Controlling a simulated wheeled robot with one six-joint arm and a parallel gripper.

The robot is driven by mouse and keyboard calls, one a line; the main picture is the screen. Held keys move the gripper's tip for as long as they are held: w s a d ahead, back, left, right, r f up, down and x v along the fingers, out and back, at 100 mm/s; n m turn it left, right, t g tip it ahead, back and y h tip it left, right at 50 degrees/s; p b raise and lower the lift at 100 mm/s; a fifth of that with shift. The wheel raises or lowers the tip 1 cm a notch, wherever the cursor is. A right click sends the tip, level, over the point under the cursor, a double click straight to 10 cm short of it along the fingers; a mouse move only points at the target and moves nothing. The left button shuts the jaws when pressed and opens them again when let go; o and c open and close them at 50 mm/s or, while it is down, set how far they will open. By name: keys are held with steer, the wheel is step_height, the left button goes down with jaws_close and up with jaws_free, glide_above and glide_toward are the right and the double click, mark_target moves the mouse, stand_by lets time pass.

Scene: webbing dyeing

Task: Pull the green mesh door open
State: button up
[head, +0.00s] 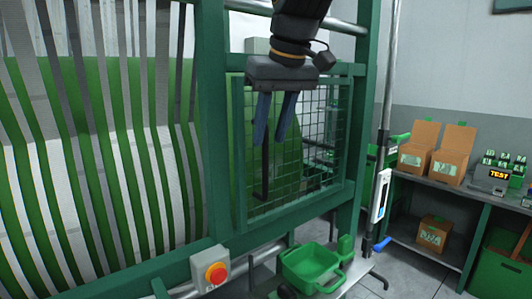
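The green mesh door (318,118) sits in a green frame at the middle of the head view, and it looks shut or nearly so. A black upright bar (264,178), which looks like its handle, stands near the door's left side. My gripper (269,143) comes down from above in front of the door. Its two blue fingers are apart, with a gap between them. The bar's visible upper end is at the fingertips, and the fingers hide whatever is above. I cannot tell whether they touch the bar.
Green and white webbing strips (100,150) hang at the left. A grey box with a red button (215,273) is on the lower beam. A green tub (310,266) stands below the door. A pole (381,190) and a bench with cardboard boxes (452,154) are at the right.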

mark_target(267, 148)
steer(key=shift+p+x, duration=0.75)
steer(key=shift+x, duration=2.45)
jaws_close()
